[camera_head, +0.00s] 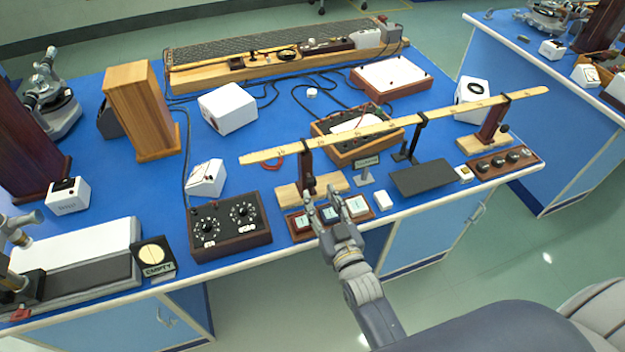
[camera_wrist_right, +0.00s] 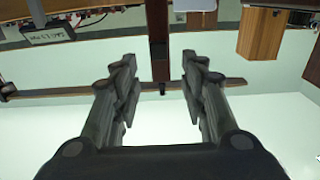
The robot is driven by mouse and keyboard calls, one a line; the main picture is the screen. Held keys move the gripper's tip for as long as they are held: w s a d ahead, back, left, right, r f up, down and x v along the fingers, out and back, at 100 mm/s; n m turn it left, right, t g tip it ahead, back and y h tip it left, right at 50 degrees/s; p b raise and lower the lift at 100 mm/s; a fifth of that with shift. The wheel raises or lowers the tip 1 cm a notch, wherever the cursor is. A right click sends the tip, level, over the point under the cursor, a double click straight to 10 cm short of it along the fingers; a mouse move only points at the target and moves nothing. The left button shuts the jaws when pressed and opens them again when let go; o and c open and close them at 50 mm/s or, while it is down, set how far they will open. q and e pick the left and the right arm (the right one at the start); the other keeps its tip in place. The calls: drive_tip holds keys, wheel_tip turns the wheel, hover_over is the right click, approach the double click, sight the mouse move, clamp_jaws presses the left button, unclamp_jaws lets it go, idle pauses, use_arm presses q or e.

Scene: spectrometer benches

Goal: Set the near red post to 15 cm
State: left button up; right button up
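A long wooden scale (camera_head: 372,130) runs across the bench's near right part. The near red post (camera_head: 308,170) stands upright under its left half on a wooden foot (camera_head: 284,194). Another red post (camera_head: 492,124) stands near its right end. The scale's marks are too small to read. My right gripper (camera_head: 335,197) is open and empty at the bench's front edge, just right of the near post's foot in the head view. In the right wrist view, a dark red upright (camera_wrist_right: 158,42) shows beyond and between the open fingers (camera_wrist_right: 160,85). My left gripper is not seen.
A button box (camera_head: 300,226) sits under my right gripper, with a dial box (camera_head: 228,224) to its left. A black plate (camera_head: 422,178) and a knob panel (camera_head: 502,163) lie to the right. A wooden block (camera_head: 142,110) stands further back. Cables cross the blue top.

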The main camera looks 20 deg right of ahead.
sight(312, 182)
drive_tip(key=w+p, duration=0.1)
drive_tip(key=w, duration=0.6)
drive_tip(key=shift+w+a, duration=0.1)
drive_tip(key=shift+w, duration=0.1)
drive_tip(key=shift+c, duration=0.2)
clamp_jaws()
